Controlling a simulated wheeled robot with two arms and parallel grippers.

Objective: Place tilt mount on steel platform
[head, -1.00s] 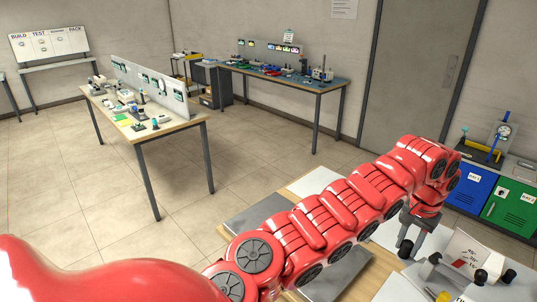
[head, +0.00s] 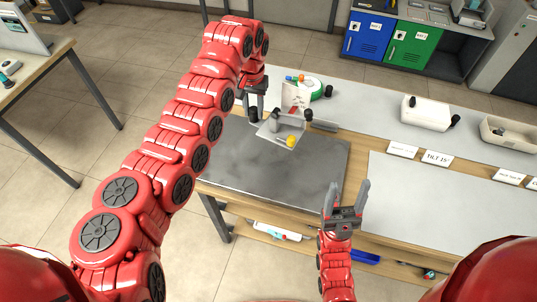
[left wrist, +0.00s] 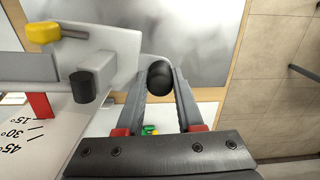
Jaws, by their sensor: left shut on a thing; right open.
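The tilt mount (head: 273,132) is a pale plate with black knobs, a yellow knob and an angle scale card. It is at the far edge of the dark steel platform (head: 285,175) in the head view; I cannot tell whether it touches it. My left gripper (head: 256,112) is shut on one black knob of the mount. In the left wrist view the fingers (left wrist: 160,85) close around that knob, with the mount's plate (left wrist: 110,55) and scale to the left. My right gripper (head: 347,190) is open and empty, in front of the platform's right corner.
A green round item (head: 315,88) sits behind the mount. A white box with black knobs (head: 428,112), a beige bin (head: 508,132) and label cards (head: 437,158) stand to the right. Much of the steel platform is bare. Blue and green lockers (head: 412,47) stand behind.

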